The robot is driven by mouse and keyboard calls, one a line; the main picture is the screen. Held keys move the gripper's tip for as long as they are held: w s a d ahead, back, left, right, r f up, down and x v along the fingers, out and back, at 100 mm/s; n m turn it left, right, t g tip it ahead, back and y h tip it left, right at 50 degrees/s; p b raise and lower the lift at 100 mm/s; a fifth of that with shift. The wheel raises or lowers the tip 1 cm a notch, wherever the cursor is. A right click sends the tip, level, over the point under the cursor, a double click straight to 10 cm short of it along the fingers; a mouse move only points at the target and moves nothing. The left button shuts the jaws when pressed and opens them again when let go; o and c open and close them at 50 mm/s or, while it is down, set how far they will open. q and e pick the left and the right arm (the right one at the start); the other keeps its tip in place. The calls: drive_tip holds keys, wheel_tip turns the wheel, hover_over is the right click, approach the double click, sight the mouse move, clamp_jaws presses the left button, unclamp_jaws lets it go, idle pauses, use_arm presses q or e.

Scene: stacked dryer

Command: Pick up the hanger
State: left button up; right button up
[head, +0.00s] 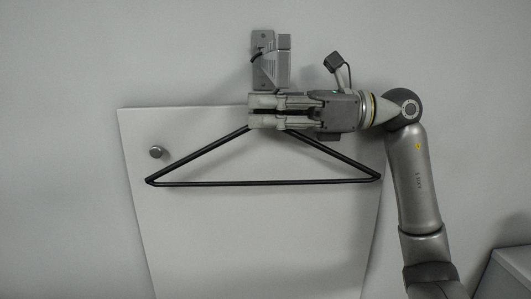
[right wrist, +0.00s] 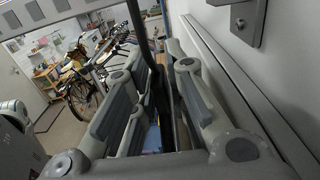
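The black hanger (head: 263,183) is upright against the white panel in the head view, its triangular frame below my right gripper. My right gripper (head: 262,111) lies level across the hanger's top, reaching in from the right, and hides the hanger's neck. In the right wrist view the dark hanger bar (right wrist: 142,25) runs down between the two fingers (right wrist: 162,88), which are close together on either side of it. The fingers look shut on it. A dark curved piece, possibly the hanger's hook, shows at the grey wall bracket (head: 270,62). My left gripper is not in view.
A round knob (head: 156,153) sticks out of the white panel (head: 250,240) left of the hanger. A grey box (head: 508,272) stands at the lower right. In the right wrist view a bicycle (right wrist: 80,95) stands further off, and the wall is close on the right.

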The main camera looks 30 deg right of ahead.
clamp_jaws()
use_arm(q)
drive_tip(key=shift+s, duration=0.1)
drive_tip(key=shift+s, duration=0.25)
use_arm(e)
drive_tip(key=shift+r, duration=0.15)
